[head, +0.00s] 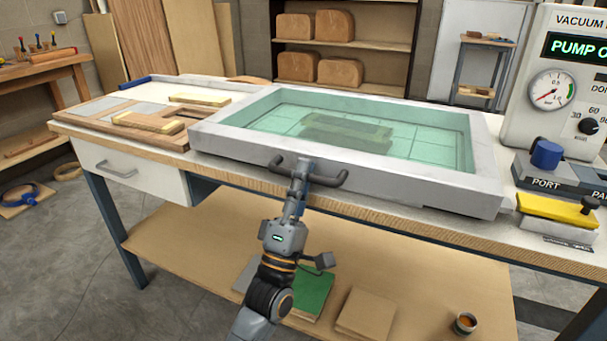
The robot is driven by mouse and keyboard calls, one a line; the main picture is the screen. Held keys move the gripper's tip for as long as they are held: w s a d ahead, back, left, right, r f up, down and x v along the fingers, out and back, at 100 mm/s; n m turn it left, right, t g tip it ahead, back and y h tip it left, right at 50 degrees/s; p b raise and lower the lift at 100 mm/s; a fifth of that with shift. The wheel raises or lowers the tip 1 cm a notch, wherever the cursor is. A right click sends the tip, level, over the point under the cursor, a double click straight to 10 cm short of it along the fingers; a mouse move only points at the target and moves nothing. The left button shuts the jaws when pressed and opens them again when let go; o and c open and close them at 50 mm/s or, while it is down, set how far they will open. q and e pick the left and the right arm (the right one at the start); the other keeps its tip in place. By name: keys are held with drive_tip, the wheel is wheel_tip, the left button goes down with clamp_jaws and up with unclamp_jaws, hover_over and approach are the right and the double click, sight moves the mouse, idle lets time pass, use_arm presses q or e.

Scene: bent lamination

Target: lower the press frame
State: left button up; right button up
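The press frame (485,185) is a grey rectangular frame with a clear greenish sheet. It lies flat, or nearly so, on the workbench. A dark block-like form (345,132) shows through the sheet. A dark handle (330,180) sticks out from the frame's front edge. My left gripper (301,170) is at the middle of this handle, its narrow fingers closed on the bar and hiding part of it. My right gripper is not in view.
The vacuum pump unit (540,100) with gauge and display stands at the right, beside a blue knob (546,154) and a yellow clamp-like piece (555,208). Wooden form pieces (145,122) lie left of the frame. A lower shelf (220,240) holds boards and a cup (465,323).

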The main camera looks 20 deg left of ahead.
use_arm(q)
drive_tip(key=shift+o, duration=0.4)
drive_tip(key=shift+f, duration=0.45)
drive_tip(key=shift+s, duration=0.1)
drive_tip(key=v, duration=1.2)
drive_tip(key=shift+d, duration=0.1)
